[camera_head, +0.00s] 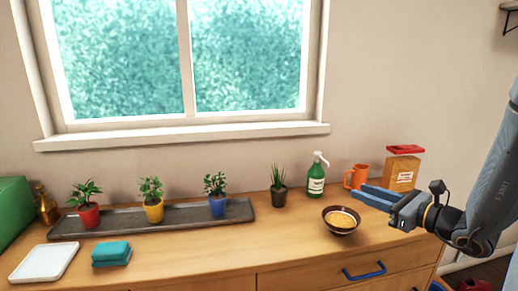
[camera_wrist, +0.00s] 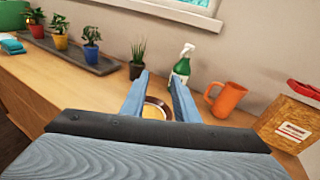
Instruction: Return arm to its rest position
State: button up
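My gripper (camera_head: 376,197) is at the right of the head view, above the counter and beside the dark bowl (camera_head: 341,231). Its two blue fingers stand apart with nothing between them. In the wrist view my gripper (camera_wrist: 158,92) also shows its fingers spread, with the bowl (camera_wrist: 155,108) below and beyond them, partly hidden. The bowl holds something yellow. My arm comes in from the right edge of the head view.
An orange mug (camera_head: 357,177), a green spray bottle (camera_head: 316,176) and a box with a red top (camera_head: 402,172) stand behind my gripper. Potted plants stand on a dark tray (camera_head: 125,222). A white tray (camera_head: 44,262) and teal sponges (camera_head: 111,254) lie at left.

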jog(key=s+a+f+n+g+b, duration=0.1)
jog(key=s+a+f+n+g, duration=0.45)
jog(key=s+a+n, duration=0.2)
jog(key=s+a+f+n+g+b, duration=0.2)
jog(key=s+a+f+n+g, duration=0.2)
jog(key=s+a+n+g, duration=0.4)
jog(key=s+d+f+n+h+b, duration=0.2)
jog(key=s+d+f+n+h, duration=0.3)
jog(key=n+h, duration=0.4)
jog(key=shift+s+n+h, duration=0.25)
jog(key=shift+n+h, duration=0.05)
jog(key=shift+n, duration=1.65)
